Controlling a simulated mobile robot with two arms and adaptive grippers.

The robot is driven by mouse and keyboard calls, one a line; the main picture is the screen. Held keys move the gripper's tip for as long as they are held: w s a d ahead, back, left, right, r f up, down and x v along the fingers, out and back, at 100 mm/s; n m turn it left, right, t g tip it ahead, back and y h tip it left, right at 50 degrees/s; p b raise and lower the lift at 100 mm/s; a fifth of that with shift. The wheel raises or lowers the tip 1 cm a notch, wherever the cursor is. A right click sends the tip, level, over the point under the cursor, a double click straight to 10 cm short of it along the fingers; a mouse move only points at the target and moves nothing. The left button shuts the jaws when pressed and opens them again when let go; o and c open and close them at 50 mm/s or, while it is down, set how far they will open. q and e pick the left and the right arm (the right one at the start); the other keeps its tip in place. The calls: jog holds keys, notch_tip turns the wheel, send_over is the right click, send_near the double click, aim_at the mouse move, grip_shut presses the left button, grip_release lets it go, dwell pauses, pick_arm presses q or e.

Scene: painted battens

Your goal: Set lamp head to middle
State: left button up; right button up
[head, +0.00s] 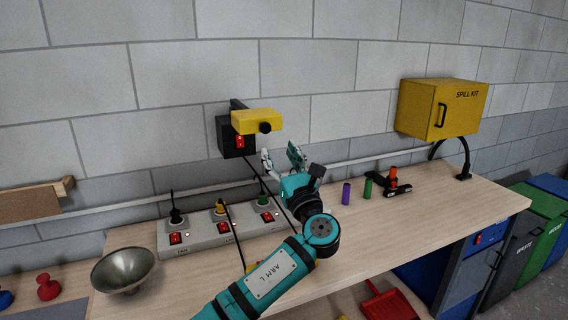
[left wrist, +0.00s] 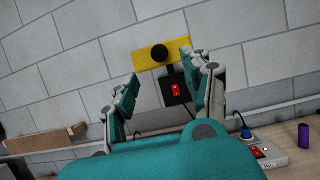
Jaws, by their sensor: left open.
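The lamp head (head: 257,121) is a yellow block with a black round knob on its front, in front of a black wall box (head: 238,141) with a red switch. In the left wrist view the lamp head (left wrist: 165,52) sits beyond the fingertips, with the black box (left wrist: 176,90) below it. My left gripper (head: 281,157) is open and empty, just below and right of the lamp head in the head view. In the left wrist view the open jaws (left wrist: 160,78) frame the black box and the lower part of the lamp head. They appear apart from the lamp head. My right gripper is out of view.
A metal bowl (head: 124,271) is at left. Purple (head: 346,194) and green (head: 368,187) cylinders stand at right, below the yellow spill kit cabinet (head: 420,108).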

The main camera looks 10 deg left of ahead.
pick_arm(q)
jog(key=v, duration=0.2)
jog(key=shift+s+d+f, duration=0.2)
jog(key=shift+s, duration=0.1)
jog(key=shift+f, duration=0.1)
